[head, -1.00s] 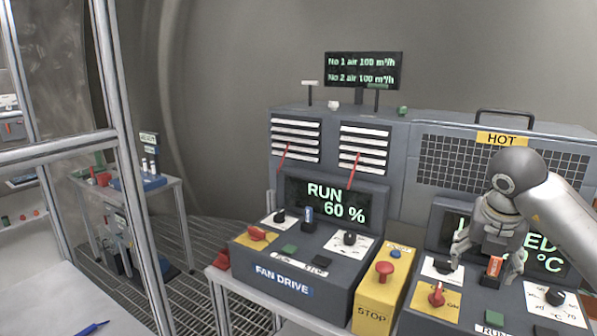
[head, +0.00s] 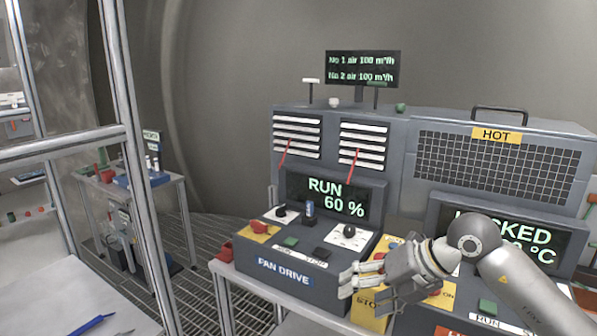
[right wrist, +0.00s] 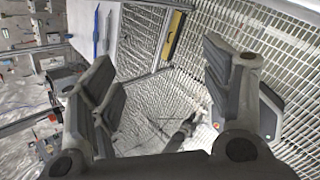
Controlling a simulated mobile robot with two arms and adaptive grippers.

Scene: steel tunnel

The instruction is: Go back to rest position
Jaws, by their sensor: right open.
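My right gripper (head: 362,290) is in the lower middle of the head view, fingers pointing left. It is in front of the yellow stop box (head: 366,316) and hides much of it. In the right wrist view the two fingers of this gripper (right wrist: 162,85) stand wide apart with nothing between them, over grating floor (right wrist: 225,120). My left gripper is in neither view.
The fan drive console (head: 322,262), reading RUN 60 %, stands left of my gripper. The heater console with a HOT label (head: 496,135) is behind my arm, its display partly hidden. A metal frame post (head: 140,200) and a table with a blue pen (head: 92,325) are at left.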

